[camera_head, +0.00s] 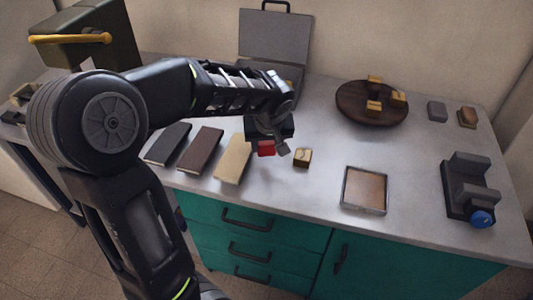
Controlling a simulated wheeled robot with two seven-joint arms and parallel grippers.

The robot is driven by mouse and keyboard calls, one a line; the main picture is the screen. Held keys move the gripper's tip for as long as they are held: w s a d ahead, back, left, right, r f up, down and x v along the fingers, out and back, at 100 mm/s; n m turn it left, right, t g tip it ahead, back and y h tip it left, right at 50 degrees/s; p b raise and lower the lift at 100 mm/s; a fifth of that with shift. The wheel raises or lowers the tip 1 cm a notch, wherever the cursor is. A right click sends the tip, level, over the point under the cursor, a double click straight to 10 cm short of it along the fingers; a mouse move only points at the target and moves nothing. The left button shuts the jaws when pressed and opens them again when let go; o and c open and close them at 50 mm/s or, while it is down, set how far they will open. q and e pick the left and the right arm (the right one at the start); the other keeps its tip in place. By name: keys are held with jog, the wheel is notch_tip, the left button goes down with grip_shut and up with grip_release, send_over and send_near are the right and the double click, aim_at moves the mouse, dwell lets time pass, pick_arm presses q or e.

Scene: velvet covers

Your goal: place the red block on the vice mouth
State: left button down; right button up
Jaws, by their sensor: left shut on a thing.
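The red block (265,148) is in my left gripper (272,149), which is shut on it. The block hangs above the worktop near the tan cover, and part of it is hidden by the gripper. The grey vice (467,177) stands at the right end of the worktop. It has two raised jaws with a gap between them and a blue knob at its front. My left gripper is well to the left of the vice. My right gripper is not in view.
Dark, brown and tan flat covers (201,150) lie left of the gripper. A small wooden block (302,157) and a shallow tray (365,190) lie between gripper and vice. A round wooden board (347,102) with several blocks stands behind. An open case (275,38) stands at the back.

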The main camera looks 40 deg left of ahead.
aim_at(266, 143)
pick_arm(q)
notch_tip(266, 143, up, 5)
jog(key=shift+r, duration=0.1)
dwell(0.7)
